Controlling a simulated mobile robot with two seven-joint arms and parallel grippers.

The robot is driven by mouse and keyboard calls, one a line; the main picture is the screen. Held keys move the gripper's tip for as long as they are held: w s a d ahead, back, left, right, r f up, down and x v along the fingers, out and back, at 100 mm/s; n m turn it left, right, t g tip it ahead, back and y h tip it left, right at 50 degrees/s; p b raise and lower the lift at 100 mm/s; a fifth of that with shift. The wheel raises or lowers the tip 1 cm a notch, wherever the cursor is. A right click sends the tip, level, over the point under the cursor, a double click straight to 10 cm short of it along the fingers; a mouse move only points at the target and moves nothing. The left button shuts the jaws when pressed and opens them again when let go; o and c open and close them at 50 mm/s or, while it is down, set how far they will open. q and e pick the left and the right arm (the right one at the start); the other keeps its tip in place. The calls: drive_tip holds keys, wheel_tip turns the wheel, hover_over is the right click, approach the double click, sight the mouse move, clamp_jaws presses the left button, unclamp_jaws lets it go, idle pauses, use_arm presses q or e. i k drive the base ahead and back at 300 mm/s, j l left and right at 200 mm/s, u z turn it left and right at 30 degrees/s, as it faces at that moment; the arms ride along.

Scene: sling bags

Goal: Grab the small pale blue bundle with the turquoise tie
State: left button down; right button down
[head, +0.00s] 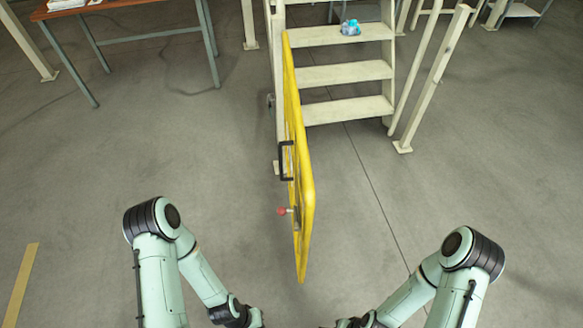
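The small pale blue bundle (350,29) with a turquoise tie on top sits on an upper step of the cream stairs (346,74), near the top of the view. It is small in the picture, so its details are hard to make out. My two arms come in at the bottom left and bottom right, well short of the stairs. Both grippers are cut off by the bottom edge, so their fingers are out of view.
A yellow gate (301,190) with a black handle (286,161) and red knob stands swung open at the left of the stairs, reaching towards me. Cream posts and rails (433,75) flank the stairs. A table (106,5) stands at upper left. Grey floor is clear on both sides.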

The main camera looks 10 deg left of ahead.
sight(349, 28)
drive_tip(key=i+j+z, duration=0.15)
drive_tip(key=j, duration=0.25)
drive_tip(key=i+j+z, duration=0.1)
drive_tip(key=j, duration=0.3)
drive_tip(key=i+j+z, duration=0.15)
drive_tip(key=j, duration=0.25)
drive_tip(key=k+l, duration=0.1)
drive_tip(key=l, duration=0.35)
drive_tip(key=k+l, duration=0.1)
drive_tip(key=l, duration=0.3)
drive_tip(key=l+u, duration=0.15)
drive_tip(key=l, duration=0.4)
drive_tip(key=k+l+u, duration=0.1)
drive_tip(key=l, duration=0.4)
drive_tip(key=i+l+u, duration=0.15)
drive_tip(key=l, duration=0.35)
drive_tip(key=l+u, duration=0.2)
drive_tip(key=l, duration=0.35)
drive_tip(key=i+l+u, duration=0.2)
drive_tip(key=i+l, duration=0.2)
drive_tip(key=i+l+u, duration=0.2)
drive_tip(key=i+l, duration=0.15)
drive_tip(key=l, duration=0.15)
drive_tip(key=i+l+u, duration=0.25)
drive_tip(key=i, duration=0.35)
drive_tip(key=i+l+u, duration=0.25)
drive_tip(key=i+l, duration=0.25)
